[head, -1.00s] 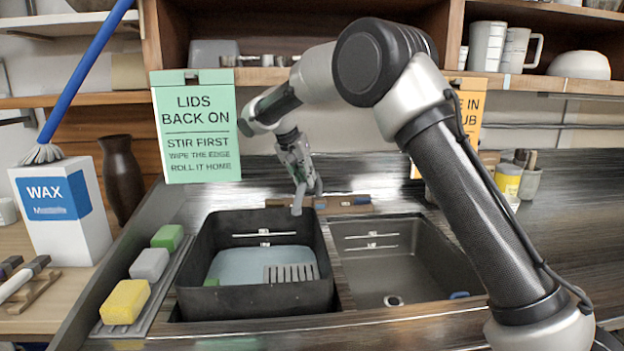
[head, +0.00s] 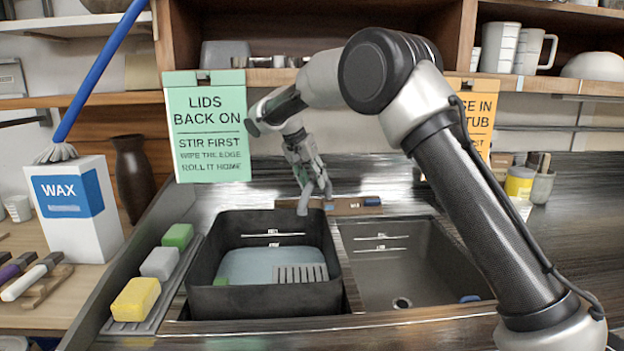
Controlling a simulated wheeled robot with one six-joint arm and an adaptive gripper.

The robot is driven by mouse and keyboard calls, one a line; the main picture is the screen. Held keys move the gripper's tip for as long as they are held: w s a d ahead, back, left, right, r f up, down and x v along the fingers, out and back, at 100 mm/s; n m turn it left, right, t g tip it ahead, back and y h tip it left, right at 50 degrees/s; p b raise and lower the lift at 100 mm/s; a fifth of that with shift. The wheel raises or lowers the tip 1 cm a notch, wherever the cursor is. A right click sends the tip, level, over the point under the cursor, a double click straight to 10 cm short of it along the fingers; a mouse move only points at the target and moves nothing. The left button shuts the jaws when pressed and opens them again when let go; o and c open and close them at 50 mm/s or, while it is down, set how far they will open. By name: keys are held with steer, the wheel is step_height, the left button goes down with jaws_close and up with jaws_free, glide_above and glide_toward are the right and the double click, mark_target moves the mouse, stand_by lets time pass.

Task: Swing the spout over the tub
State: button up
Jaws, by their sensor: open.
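The black tub (head: 201,287) fills the left basin and holds pale blue-grey liquid (head: 252,264), with markings on its inner back wall. My gripper (head: 316,190) is open, pointing down above the tub's back right corner, near the back ledge. A grey, downward-curving piece (head: 303,200) shows at the gripper by the tub's back rim. I cannot tell whether it is the spout or one of my fingers. The rest of any spout or tap body is hidden behind the gripper or too small to make out. Contact cannot be judged.
A slotted grate (head: 300,273) sits in the tub. Several sponges (head: 135,299) line the left edge. A green sign (head: 208,127) hangs behind. A wax box (head: 75,208) stands left.

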steer(key=shift+a+r, duration=0.1)
steer(key=shift+r, duration=0.1)
steer(key=s+a, duration=0.7)
steer(key=a, duration=0.2)
steer(key=shift+s+a+r, duration=0.3)
steer(key=shift+a, duration=0.1)
